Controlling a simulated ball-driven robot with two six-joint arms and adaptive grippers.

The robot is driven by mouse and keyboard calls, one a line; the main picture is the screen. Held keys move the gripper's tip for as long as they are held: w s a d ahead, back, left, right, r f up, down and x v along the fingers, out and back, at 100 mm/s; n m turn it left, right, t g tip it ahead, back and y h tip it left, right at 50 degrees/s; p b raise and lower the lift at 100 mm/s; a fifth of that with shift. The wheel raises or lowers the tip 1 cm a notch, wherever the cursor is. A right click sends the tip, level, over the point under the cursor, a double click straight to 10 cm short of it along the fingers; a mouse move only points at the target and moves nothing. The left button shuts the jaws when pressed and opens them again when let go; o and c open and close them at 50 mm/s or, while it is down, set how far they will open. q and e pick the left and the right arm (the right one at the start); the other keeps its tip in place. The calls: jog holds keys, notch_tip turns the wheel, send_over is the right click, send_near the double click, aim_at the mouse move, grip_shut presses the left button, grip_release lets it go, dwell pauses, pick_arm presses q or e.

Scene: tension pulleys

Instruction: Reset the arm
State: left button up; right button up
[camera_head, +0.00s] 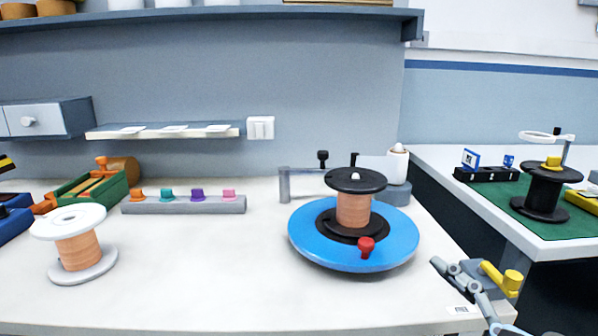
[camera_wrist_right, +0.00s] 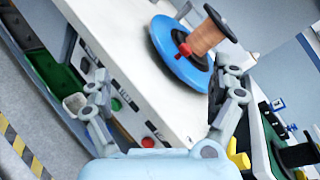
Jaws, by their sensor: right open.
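My right gripper (camera_head: 458,274) is at the lower right in the head view, near the front right corner of the white workbench (camera_head: 200,290). It also shows in the right wrist view (camera_wrist_right: 163,82), where its two grey fingers are spread wide with nothing between them. A blue round turntable (camera_head: 308,245) stands on the bench, left of and beyond the gripper. It carries a copper wire spool with black flanges (camera_head: 354,208), upright, and a red knob (camera_head: 366,246) at its front. My left gripper is not in view.
A white-flanged copper spool (camera_head: 78,248) stands at the left. A grey rail with coloured knobs (camera_head: 185,205) and a green box (camera_head: 95,190) are behind it. A yellow-handled part (camera_head: 502,278) is close to my right gripper. The bench's front middle is clear.

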jog(key=s+a+f+n+g, duration=0.1)
jog(key=s+f+n+g, duration=0.35)
jog(key=n, duration=0.55)
jog(key=s+d+f+n+g+h, duration=0.3)
jog(key=s+d+n+g+h, duration=0.3)
jog(key=s+d+n+h, duration=0.5)
jog(key=s+d+f+n+g+y, duration=0.1)
jog(key=s+d+f, duration=0.1)
jog(key=f, duration=1.1)
jog(key=s+d+f+y, duration=0.1)
jog(key=s+d+f, duration=0.15)
jog(key=f, duration=1.05)
jog(key=s+d+f+g, duration=0.1)
jog(key=s+f, duration=1.5)
jog(key=s, duration=0.1)
jog(key=shift+s+d+f+g, duration=0.15)
jog(key=shift+s+f+g, duration=0.05)
jog(key=shift+f+g, duration=0.15)
